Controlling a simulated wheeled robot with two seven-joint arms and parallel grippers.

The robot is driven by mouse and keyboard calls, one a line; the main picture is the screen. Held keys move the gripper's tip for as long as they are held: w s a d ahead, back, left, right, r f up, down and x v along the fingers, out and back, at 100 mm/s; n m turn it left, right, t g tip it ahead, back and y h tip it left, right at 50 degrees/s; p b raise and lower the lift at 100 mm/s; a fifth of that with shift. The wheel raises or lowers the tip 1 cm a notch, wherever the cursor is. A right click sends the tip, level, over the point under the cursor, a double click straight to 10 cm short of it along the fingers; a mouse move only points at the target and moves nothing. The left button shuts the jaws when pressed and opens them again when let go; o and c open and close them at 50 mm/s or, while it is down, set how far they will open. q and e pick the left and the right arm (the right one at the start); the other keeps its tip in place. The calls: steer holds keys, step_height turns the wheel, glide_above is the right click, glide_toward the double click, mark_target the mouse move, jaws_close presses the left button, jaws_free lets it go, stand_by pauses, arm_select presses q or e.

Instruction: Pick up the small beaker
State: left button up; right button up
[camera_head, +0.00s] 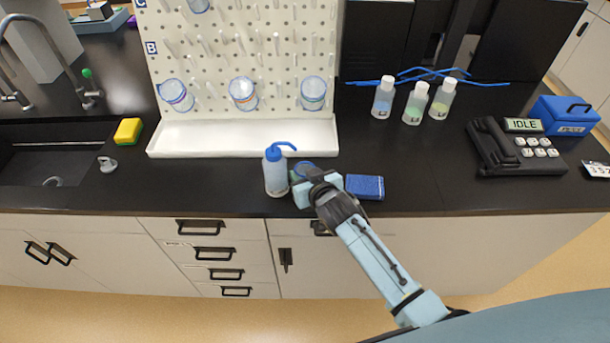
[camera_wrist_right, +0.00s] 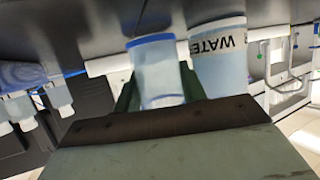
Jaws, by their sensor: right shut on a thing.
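The small beaker (camera_wrist_right: 160,75) is clear with a blue rim. In the right wrist view it stands between the two dark green fingers of my right gripper (camera_wrist_right: 157,88), which is shut on it. In the head view the beaker (camera_head: 304,167) is mostly hidden behind my right gripper (camera_head: 303,180), at the front of the black counter. I cannot tell whether its base touches the counter. My left gripper is not in view.
A wash bottle (camera_head: 276,172) with a blue spout stands close left of the beaker; its WATER label shows in the wrist view (camera_wrist_right: 219,58). A blue box (camera_head: 365,187) lies close right. A white pegboard tray (camera_head: 230,145) is behind.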

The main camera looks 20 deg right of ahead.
mark_target(305, 166)
steer(key=shift+r, duration=1.55)
steer(key=shift+s, duration=0.3)
steer(key=s+d, duration=0.2)
steer(key=s, duration=1.5)
steer(key=shift+s+r, duration=0.1)
steer(key=shift+s, duration=0.05)
steer(key=o, duration=0.4)
steer(key=c, duration=0.4)
steer(key=s+d+p, duration=0.1)
steer(key=d+p, duration=0.2)
steer(key=d, duration=0.2)
steer(key=shift+s+d+r, duration=0.3)
steer(key=shift+d+r, duration=0.1)
steer(key=shift+r, duration=0.05)
